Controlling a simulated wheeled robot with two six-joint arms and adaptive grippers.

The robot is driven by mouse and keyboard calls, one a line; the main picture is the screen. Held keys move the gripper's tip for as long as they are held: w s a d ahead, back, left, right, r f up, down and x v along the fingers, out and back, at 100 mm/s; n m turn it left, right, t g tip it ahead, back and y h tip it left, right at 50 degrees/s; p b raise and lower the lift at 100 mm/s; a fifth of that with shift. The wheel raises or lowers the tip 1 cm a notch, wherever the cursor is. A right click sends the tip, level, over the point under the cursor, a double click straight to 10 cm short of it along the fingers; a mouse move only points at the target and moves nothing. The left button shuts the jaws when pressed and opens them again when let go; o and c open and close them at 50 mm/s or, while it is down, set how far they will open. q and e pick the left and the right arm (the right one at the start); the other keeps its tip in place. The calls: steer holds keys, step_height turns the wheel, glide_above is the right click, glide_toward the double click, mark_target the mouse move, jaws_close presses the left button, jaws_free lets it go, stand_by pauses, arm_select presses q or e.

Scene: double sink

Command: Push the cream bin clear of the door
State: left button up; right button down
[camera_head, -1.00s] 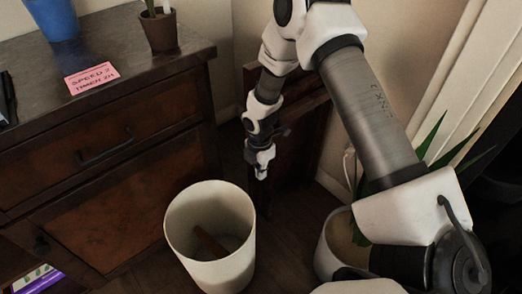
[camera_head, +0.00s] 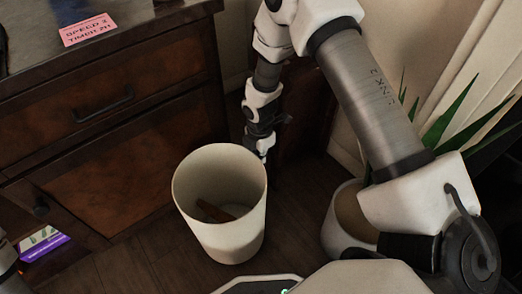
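The cream bin (camera_head: 232,240) stands upright on the wood floor, in front of the wooden cabinet's right end. A brown stick-like piece lies inside it. My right gripper (camera_head: 262,150) reaches down just behind the bin's far right rim. Its fingertips are small and partly hidden by the rim, so I cannot tell whether they are open or touch the bin. My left gripper is not in view. The cabinet door (camera_head: 130,178) is to the left of the bin and looks closed.
The wooden cabinet (camera_head: 115,105) fills the left, with a pink note (camera_head: 88,30) on top. A potted plant (camera_head: 342,222) stands right of the bin, partly behind my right arm. Bare floor (camera_head: 150,262) shows left of the bin.

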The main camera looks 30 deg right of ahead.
step_height(320, 180, up, 10)
steer(key=shift+a+r, duration=0.15)
steer(key=shift+a, duration=0.1)
stand_by(0.4)
steer(key=c, duration=1.3)
jaws_free()
steer(key=shift+o, duration=0.2)
